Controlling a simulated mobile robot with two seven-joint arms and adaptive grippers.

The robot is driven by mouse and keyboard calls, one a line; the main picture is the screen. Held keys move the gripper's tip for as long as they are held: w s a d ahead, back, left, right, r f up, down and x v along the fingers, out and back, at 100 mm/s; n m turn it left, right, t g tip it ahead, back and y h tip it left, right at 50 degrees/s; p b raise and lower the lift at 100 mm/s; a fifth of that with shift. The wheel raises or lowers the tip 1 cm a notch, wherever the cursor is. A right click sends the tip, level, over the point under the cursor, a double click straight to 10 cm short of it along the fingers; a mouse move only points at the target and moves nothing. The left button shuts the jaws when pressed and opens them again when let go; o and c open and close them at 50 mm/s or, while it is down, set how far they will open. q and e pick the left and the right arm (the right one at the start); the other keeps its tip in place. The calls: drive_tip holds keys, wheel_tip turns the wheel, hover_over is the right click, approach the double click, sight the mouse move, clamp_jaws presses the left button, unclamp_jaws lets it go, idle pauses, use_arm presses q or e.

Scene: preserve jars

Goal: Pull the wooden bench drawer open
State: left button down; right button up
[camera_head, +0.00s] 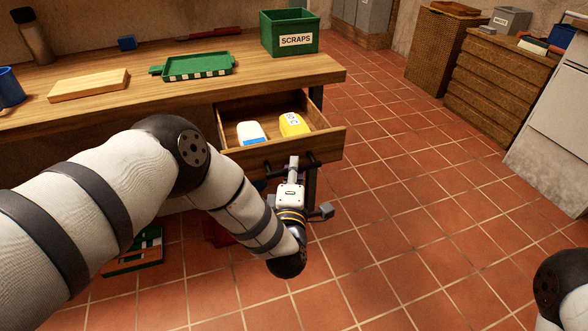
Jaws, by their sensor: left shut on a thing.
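The wooden bench drawer (320,147) stands out from under the right end of the wooden bench (285,75), with its inside showing. A yellow item (293,124) and a white and blue item (250,132) lie in it. Dark handle parts show on its front. My left gripper (293,165) is at the drawer front, shut on the dark handle; my own gripper hides part of the handle. My right gripper is out of view; only a piece of my right arm shows at the lower right.
A dark green case (135,252) lies on the floor below. The tiled floor right of the drawer is clear. Brown cabinets (497,85) stand at the back right.

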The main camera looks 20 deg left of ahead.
use_arm(q)
drive_tip(key=c, duration=1.6)
unclamp_jaws()
drive_tip(key=v, duration=1.2)
